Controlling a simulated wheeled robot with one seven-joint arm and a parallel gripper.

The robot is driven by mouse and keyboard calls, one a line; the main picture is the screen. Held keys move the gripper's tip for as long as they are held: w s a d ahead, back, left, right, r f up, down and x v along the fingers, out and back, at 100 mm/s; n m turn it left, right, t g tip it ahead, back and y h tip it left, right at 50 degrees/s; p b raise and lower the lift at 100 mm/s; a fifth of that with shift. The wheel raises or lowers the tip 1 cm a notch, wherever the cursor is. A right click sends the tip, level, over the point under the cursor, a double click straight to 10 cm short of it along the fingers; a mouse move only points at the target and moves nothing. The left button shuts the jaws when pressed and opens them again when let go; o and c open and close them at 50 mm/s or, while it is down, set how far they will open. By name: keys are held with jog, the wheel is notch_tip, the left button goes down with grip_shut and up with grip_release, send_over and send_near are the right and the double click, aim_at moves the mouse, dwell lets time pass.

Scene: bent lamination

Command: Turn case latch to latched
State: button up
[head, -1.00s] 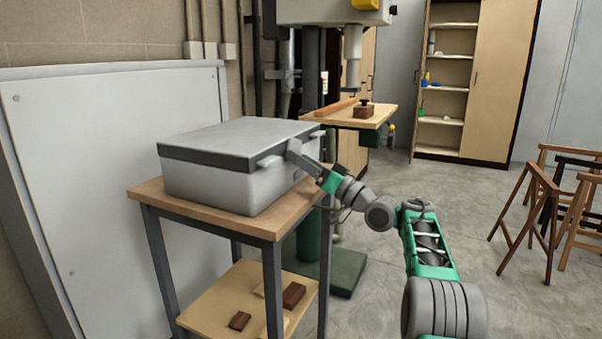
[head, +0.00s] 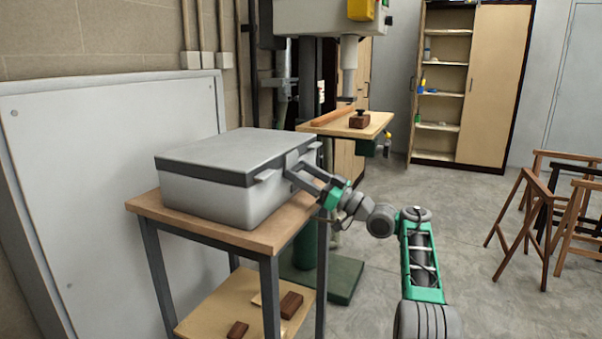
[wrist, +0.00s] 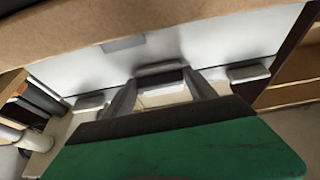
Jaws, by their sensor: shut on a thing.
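The closed grey case (head: 205,198), with a dark band around its lid, sits on the wooden top of a cart. My gripper (head: 294,170) is at the case's right-hand side, just below the lid band. In the wrist view my gripper (wrist: 160,86) has its two fingers on either side of a small light latch piece (wrist: 160,70) at the case wall and is shut on it. The fingers hide most of the latch in the head view, so its exact angle is unclear. A pale tab stands out on each side, left (wrist: 90,103) and right (wrist: 247,72) in the wrist view.
The cart top (head: 150,207) has a narrow bare edge around the case. Its lower shelf (head: 215,308) carries brown blocks. A drill press with a wooden table (head: 375,127) stands behind. Wooden trestles (head: 545,205) are at the right, with clear floor between.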

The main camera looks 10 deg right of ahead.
jog(key=shift+s+r, duration=0.1)
jog(key=o, duration=1.3)
jog(key=shift+d, duration=0.1)
jog(key=b+v, duration=0.5)
jog(key=v, duration=0.2)
jog(key=shift+s+d+b, duration=0.15)
jog(key=shift+d+b, duration=0.1)
jog(key=shift+b, duration=0.05)
